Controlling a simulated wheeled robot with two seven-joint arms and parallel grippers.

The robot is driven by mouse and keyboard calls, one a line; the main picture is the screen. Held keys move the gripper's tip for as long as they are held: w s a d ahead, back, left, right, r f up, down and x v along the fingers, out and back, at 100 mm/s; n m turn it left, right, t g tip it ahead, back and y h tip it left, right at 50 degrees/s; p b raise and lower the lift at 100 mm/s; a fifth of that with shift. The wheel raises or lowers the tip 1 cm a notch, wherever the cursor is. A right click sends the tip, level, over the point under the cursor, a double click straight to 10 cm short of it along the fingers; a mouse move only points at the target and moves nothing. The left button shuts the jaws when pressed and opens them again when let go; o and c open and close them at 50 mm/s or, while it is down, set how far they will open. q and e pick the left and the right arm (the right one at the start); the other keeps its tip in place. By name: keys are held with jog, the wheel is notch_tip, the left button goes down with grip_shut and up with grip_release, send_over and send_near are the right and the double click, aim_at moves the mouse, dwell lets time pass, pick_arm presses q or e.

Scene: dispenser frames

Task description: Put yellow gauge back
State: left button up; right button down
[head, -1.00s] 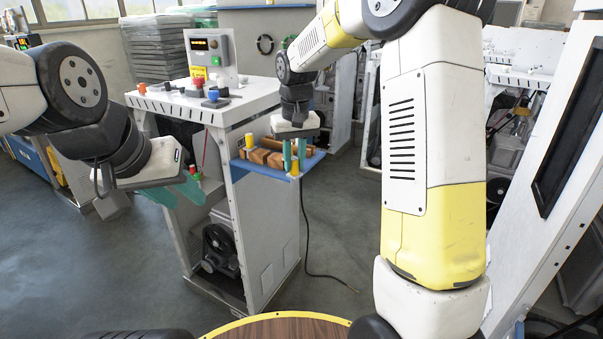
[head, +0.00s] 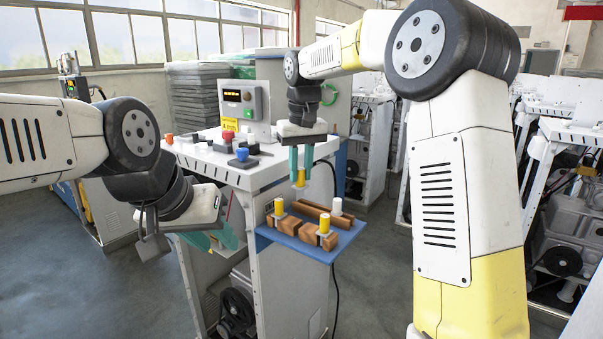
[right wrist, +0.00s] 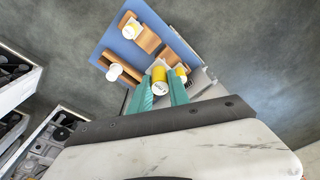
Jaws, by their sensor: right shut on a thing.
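My right gripper (head: 299,172) is shut on a yellow gauge (head: 300,178), a small yellow cylinder with a pale end. It holds the gauge in the air above the far side of the blue shelf (head: 330,254); the held gauge also shows between the teal fingers in the right wrist view (right wrist: 159,80). Two other yellow gauges stand in wooden blocks on the shelf, one at the left (head: 278,207) and one at the front right (head: 324,224). My left gripper (head: 211,239) is open and empty, left of the shelf, its fingers partly hidden.
A white cylinder (head: 337,205) stands by a long wooden piece (head: 312,212) on the shelf. The shelf is fixed to a white cabinet (head: 285,288), whose top carries a control box (head: 242,101) and coloured knobs. Grey floor lies around it.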

aim_at(302, 176)
dwell(0.4)
jog(key=shift+f, duration=2.55)
jog(key=shift+f, duration=2.85)
jog(key=c, duration=1.2)
grip_release()
jog(key=shift+o, duration=0.2)
jog(key=shift+r, duration=0.1)
jog(key=r, duration=0.7)
jog(key=shift+s+d+r, duration=0.2)
jog(key=shift+s+r, duration=0.05)
jog(key=shift+s, duration=0.15)
